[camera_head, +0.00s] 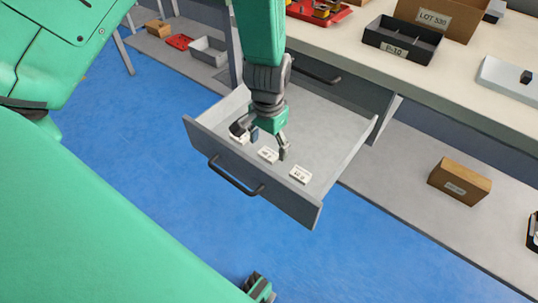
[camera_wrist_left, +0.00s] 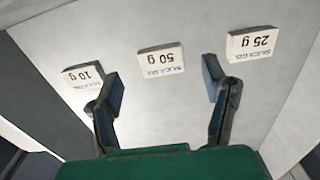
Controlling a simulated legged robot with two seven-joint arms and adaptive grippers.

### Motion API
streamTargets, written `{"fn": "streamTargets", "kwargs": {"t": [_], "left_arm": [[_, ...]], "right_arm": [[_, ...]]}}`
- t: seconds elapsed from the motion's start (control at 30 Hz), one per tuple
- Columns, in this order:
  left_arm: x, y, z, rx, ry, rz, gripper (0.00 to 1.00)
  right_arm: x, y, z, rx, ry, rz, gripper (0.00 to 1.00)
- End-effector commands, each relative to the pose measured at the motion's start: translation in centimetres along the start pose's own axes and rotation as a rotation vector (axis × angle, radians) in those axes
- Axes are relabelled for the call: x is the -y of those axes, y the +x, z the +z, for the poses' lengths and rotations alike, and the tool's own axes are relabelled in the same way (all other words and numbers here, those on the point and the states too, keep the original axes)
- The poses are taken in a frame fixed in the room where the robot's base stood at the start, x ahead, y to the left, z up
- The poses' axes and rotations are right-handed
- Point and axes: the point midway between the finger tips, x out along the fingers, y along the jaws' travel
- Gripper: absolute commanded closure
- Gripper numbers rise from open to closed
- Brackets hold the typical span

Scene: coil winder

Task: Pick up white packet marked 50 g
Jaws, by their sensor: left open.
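The white packet marked 50 g (camera_wrist_left: 160,62) lies in the open grey drawer (camera_head: 325,120). In the left wrist view it is the middle of three packets, with its print upside down. It also shows in the head view (camera_head: 267,154), where its print is too small to read. My left gripper (camera_head: 262,142) points down into the drawer. It is open and empty, and in the left wrist view its two fingers (camera_wrist_left: 161,82) stand apart, with the 50 g packet seen beyond the gap between them. I do not clearly see my right gripper.
A packet marked 10 g (camera_wrist_left: 84,78) and one marked 25 g (camera_wrist_left: 251,43) lie on either side. The drawer's front wall with its handle (camera_head: 235,175) stands near the gripper. The bench top (camera_head: 455,85) is above the drawer; a brown box (camera_head: 460,181) sits on the lower shelf.

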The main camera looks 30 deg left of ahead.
Motion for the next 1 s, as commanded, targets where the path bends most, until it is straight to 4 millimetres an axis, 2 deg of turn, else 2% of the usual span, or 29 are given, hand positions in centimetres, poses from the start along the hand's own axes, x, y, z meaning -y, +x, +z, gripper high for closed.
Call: {"fn": "streamTargets", "kwargs": {"t": [0.03, 0.17, 0.4, 0.43, 0.53, 0.57, 0.87, 1.0], "left_arm": [[0.0, 1.4, -0.1, 0.002, 0.000, 0.000, 0.33], [0.0, 3.1, -0.1, 0.002, -0.001, 0.000, 0.33], [0.0, 3.2, -0.1, 0.000, -0.001, 0.000, 0.33], [0.0, 3.2, -0.1, 0.000, -0.001, 0.000, 0.36], [0.0, 3.2, -0.1, 0.000, -0.001, 0.000, 0.71], [0.0, 3.2, -0.1, 0.000, -0.001, 0.000, 0.76], [0.0, 3.1, -0.1, 0.000, -0.001, 0.000, 0.76], [0.1, 1.7, -0.2, -0.002, -0.001, -0.001, 0.76]], "right_arm": [[0.0, 1.0, 0.1, 0.000, 0.000, 0.000, 0.60], [0.0, 1.8, 0.1, 0.000, 0.000, 0.000, 0.60], [0.0, 1.7, 0.1, 0.000, 0.000, 0.000, 0.60], [0.0, 1.7, 0.1, 0.000, 0.000, 0.000, 0.60], [0.0, 1.7, 0.1, 0.000, 0.000, 0.000, 0.60], [0.0, 1.7, 0.1, 0.000, 0.000, 0.000, 0.60], [0.0, 1.6, 0.1, 0.000, 0.000, 0.000, 0.60], [0.0, 0.9, 0.1, 0.000, 0.000, 0.000, 0.60]]}}
